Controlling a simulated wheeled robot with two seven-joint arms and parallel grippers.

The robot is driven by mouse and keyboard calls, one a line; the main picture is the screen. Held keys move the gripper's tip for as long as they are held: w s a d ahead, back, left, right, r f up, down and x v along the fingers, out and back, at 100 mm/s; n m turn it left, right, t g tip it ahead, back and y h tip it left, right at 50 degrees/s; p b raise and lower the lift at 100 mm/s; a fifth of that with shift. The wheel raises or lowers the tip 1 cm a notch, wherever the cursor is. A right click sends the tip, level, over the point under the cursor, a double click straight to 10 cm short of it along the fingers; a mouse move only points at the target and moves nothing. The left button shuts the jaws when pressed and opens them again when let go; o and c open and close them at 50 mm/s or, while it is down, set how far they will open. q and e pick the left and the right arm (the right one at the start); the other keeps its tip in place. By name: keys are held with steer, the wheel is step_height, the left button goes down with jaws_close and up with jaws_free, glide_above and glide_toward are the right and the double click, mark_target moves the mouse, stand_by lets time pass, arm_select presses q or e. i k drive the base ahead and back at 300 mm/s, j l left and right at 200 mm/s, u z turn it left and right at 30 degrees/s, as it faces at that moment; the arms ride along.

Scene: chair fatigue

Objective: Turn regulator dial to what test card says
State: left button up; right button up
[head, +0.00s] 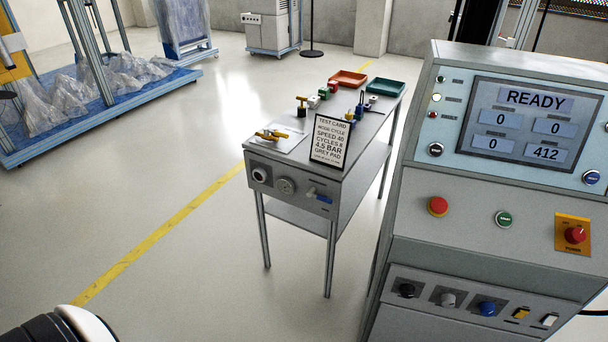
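The test card (329,141) stands upright in a dark frame on the small grey bench. It reads "TEST CARD", a mode line that looks like "CYCLE", "SPEED 40", a cycles number hard to read, "4.5 BAR" and "GREY PAD". On the bench's front panel, a round knob (259,175) at the left looks like the regulator dial; its setting is too small to read. A round gauge (286,186) sits just right of it, its needle unreadable. A blue-handled valve (320,196) is further right. Neither of my grippers is in view.
The bench (290,160) carries small coloured fixtures, an orange tray (348,78) and a teal tray (386,88). A console (470,207) at right shows "READY" and has several knobs and buttons. Open floor lies left of the bench, crossed by a yellow line (165,242).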

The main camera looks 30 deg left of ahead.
mark_target(260, 174)
steer(key=u, duration=1.35)
